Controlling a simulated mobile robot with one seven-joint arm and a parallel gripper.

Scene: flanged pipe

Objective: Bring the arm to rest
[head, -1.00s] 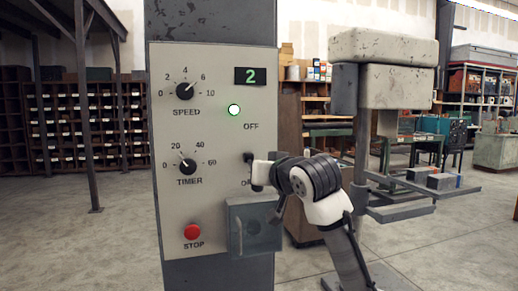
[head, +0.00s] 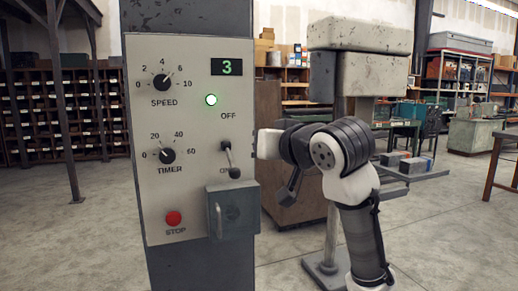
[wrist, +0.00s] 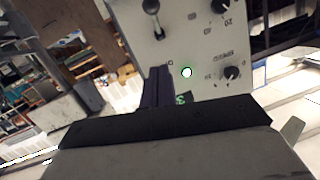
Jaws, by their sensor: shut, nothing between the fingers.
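My gripper (head: 287,199) hangs at the end of my white and black arm, to the right of the grey control panel (head: 190,190). Its dark fingers point down and slightly left, shut and empty. They look clear of the panel and its lever (head: 231,160). In the wrist view the shut fingers (wrist: 158,72) stand in front of the panel, which shows upside down; the lever (wrist: 152,18) is beyond the fingertips. The lever points down, towards the lower label.
A box with a handle (head: 238,213) juts from the panel's lower right. A red stop button (head: 173,218) and a lit green lamp (head: 211,99) are on the panel. A drill-press-like machine (head: 360,38) stands behind my arm. Open floor lies at right.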

